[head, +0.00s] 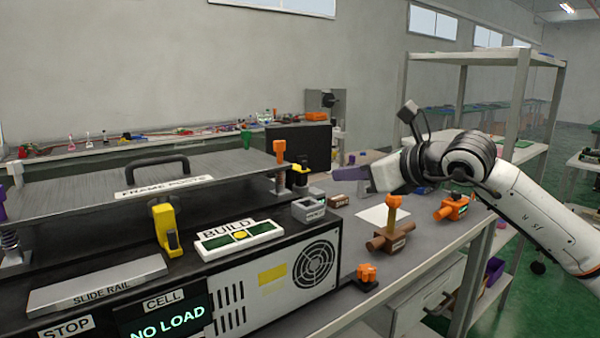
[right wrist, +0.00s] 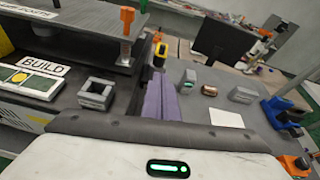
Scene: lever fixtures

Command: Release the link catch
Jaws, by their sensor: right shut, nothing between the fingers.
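No readable label names the link catch, so I cannot tell which part it is. A yellow upright lever (head: 166,228) stands at the front of the frame plate (head: 110,178). A yellow and black piece (head: 300,176) stands at the plate's right end, and it also shows in the right wrist view (right wrist: 160,54), just beyond my fingertips. My right gripper (head: 352,180) has purple fingers, shut and empty, above the bench right of the plate. In the right wrist view the fingers (right wrist: 160,98) lie together. A purple sliver at the head view's left edge may be my left gripper.
A black cell box with a NO LOAD screen (head: 166,317) fills the front left. A BUILD panel (head: 239,240) and a grey square block (head: 308,209) sit on it. Brown (head: 391,230) and orange (head: 452,208) lever fixtures stand on the bench at right. A shelf rack (head: 525,100) stands behind.

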